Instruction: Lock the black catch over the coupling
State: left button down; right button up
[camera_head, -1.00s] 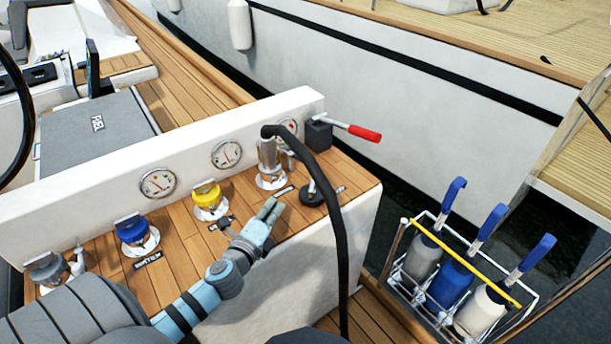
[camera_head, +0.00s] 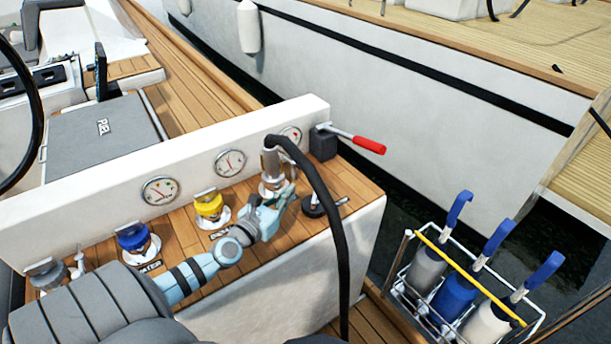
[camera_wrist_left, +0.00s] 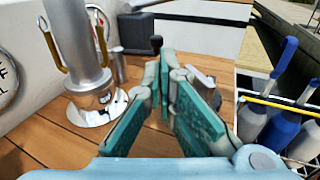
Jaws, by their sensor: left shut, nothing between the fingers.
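The metal coupling (camera_head: 269,165) stands upright on a round flange on the wooden ledge, with the black hose (camera_head: 333,215) rising from its top. The wrist view shows the coupling (camera_wrist_left: 80,45) at the left, with brass-coloured levers along its sides. My left gripper (camera_head: 288,193) is shut and empty, just right of and in front of the coupling's base. Its teal fingers (camera_wrist_left: 165,80) come together in the wrist view, apart from the coupling. A black round fitting (camera_head: 315,206) sits right of the fingertips. I cannot tell which part is the black catch. My right gripper is not in view.
A blue-capped (camera_head: 133,237) and a yellow-capped fitting (camera_head: 209,206) stand left along the ledge. Behind is a white panel (camera_head: 90,190) with gauges. A red-handled lever (camera_head: 368,145) is at the right end. A wire rack (camera_head: 405,262) with bottles stands lower right.

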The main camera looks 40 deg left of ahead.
aim_at(312, 170)
pick_arm(q)
jog(key=w, duration=0.2)
jog(key=w+b, duration=0.1)
jog(key=w, duration=0.2)
jog(key=w+a, duration=0.1)
jog(key=w, duration=0.2)
jog(key=shift+w+f+b, duration=0.1)
jog(key=shift+f+b, duration=0.3)
jog(key=shift+w+r, duration=0.1)
jog(key=shift+w, duration=0.4)
